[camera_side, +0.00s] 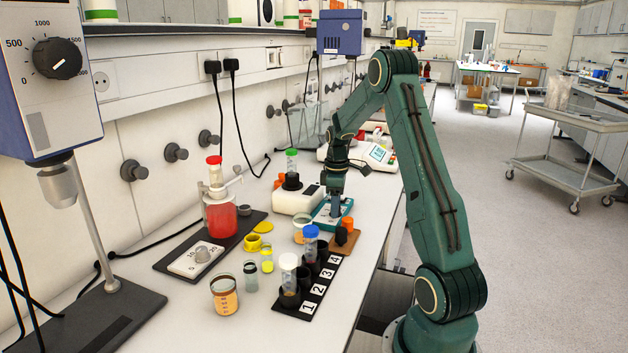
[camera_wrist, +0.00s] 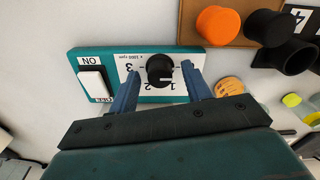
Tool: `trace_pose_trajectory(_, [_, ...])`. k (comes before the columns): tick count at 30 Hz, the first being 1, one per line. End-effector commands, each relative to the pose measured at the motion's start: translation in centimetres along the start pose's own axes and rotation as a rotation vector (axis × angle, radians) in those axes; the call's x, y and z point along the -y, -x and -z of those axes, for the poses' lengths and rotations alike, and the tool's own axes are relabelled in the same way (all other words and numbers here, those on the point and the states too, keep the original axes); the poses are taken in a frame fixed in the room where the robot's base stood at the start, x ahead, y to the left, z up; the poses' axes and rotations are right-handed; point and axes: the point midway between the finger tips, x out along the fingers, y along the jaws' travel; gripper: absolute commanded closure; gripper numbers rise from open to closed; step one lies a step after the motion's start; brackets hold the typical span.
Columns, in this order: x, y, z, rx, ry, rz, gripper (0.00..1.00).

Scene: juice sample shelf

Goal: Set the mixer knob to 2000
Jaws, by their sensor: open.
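The mixer is a small teal box (camera_wrist: 150,49) with a white dial panel marked 1, 2, 3 and "x 1000 rpm". Its black knob (camera_wrist: 160,69) carries a short white mark that appears turned to the right, toward the 1 side; the exact setting is hard to read. A white ON rocker switch (camera_wrist: 92,82) sits left of the dial. My gripper (camera_wrist: 163,76) is open, with one blue finger on each side of the knob; contact cannot be told. In the side view, my gripper (camera_side: 336,207) points down over the mixer, and the knob is hidden.
A brown block with orange and black caps (camera_wrist: 219,25) is close to the mixer. A black numbered rack (camera_side: 313,291) holds tubes nearby. A white device (camera_side: 297,201) stands beside the mixer. Jars and a red-filled vessel (camera_side: 221,219) are further left. A separate stirrer with a dial (camera_side: 57,59) hangs far left.

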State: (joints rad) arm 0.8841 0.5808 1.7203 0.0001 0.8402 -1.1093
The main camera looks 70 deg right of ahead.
Motion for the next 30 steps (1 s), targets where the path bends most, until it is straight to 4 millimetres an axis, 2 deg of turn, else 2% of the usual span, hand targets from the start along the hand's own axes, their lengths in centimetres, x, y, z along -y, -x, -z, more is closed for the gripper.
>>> trace_pose_trajectory(3, [0.01,0.0,0.0,0.0,0.0,0.0,0.54])
trace_pose_trajectory(9, [0.01,0.02,0.0,0.0,0.0,0.0,0.93])
trace_pose_trajectory(10, [0.01,0.02,0.0,0.0,0.0,0.0,0.96])
trace_pose_trajectory(20, [0.01,0.04,0.0,0.0,-0.027,0.001,0.96])
trace_pose_trajectory(30, [0.0,0.05,0.01,0.0,-0.19,0.0,0.96])
